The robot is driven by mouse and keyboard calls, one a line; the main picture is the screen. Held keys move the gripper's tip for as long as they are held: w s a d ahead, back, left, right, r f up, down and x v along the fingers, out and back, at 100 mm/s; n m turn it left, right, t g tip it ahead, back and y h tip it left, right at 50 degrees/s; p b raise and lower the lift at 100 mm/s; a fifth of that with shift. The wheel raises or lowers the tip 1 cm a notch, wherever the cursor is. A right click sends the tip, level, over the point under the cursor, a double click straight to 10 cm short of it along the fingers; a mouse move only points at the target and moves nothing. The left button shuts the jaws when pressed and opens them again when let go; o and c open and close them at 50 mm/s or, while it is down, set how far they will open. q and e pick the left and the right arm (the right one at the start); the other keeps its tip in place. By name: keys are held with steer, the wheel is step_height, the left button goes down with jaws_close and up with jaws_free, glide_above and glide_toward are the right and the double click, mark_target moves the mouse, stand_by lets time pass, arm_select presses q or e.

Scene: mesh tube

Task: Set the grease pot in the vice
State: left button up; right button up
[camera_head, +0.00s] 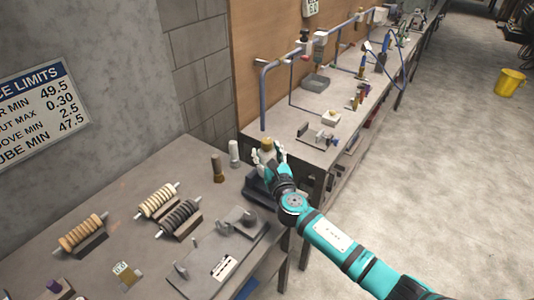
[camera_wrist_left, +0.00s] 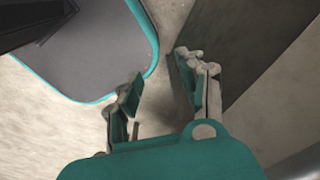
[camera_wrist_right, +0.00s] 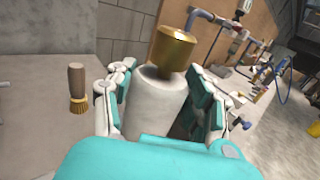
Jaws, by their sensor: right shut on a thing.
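The grease pot (camera_wrist_right: 155,105) is a pale grey cylinder with a brass-coloured top (camera_wrist_right: 173,48). In the head view the pot (camera_head: 267,146) shows only in part, its lower body hidden by the fingers. My right gripper (camera_head: 268,156) is shut on the pot, with a finger on each side of it. It is at the far right corner of the near bench, above a dark block (camera_head: 261,190) that looks like the vice. The arm hides part of this block, and I cannot tell whether the pot touches it. My left gripper (camera_wrist_left: 160,88) is open and empty over the floor.
On the near bench (camera_head: 130,185) stand a brown-handled brush (camera_head: 217,168), a pale bottle (camera_head: 234,153), several spring-like coils on stands (camera_head: 156,201) and a grey fixture plate (camera_head: 222,262). A second bench (camera_head: 285,118) with pipework lies behind.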

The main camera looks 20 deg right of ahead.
steer(key=shift+f+b, duration=2.35)
steer(key=shift+f, duration=0.25)
stand_by(1.9)
steer(key=o, duration=1.4)
steer(key=shift+o, duration=0.5)
steer(key=shift+f, duration=0.1)
steer(key=shift+s, duration=0.1)
steer(key=s, duration=1.2)
